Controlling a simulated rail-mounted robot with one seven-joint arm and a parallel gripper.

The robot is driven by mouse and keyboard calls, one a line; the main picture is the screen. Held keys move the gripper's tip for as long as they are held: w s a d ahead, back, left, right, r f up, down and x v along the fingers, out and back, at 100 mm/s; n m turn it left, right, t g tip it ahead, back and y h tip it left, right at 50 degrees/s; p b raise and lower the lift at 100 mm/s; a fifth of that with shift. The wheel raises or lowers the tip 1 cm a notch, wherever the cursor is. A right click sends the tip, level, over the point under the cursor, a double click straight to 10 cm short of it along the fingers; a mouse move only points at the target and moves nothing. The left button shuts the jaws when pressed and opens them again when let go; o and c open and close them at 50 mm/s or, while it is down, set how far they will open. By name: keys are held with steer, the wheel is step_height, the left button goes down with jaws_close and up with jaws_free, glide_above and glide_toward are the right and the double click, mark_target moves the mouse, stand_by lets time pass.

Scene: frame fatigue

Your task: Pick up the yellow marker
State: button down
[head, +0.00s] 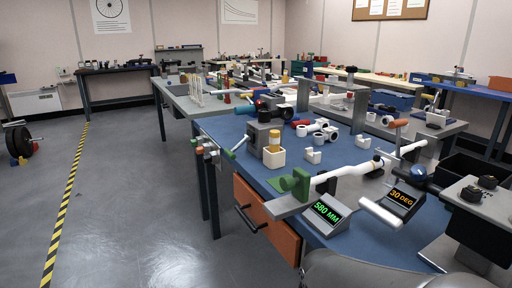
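I cannot clearly pick out a yellow marker. A yellow upright piece (274,141) stands in a small white cup (273,158) on the near blue bench, beside a grey block; it is too small to tell whether it is a marker. A small yellow item (285,78) shows farther back, also too small to name. My gripper is not in view. A grey rounded shape at the bottom edge seems to be part of my arm.
The blue bench top (229,127) carries white pipe fittings (313,156), a green clamp (296,184) holding a white tube, and displays reading 580 MM (327,212) and 30 DEG (402,199). An orange drawer (264,221) is below. The floor (140,200) at left is mostly open.

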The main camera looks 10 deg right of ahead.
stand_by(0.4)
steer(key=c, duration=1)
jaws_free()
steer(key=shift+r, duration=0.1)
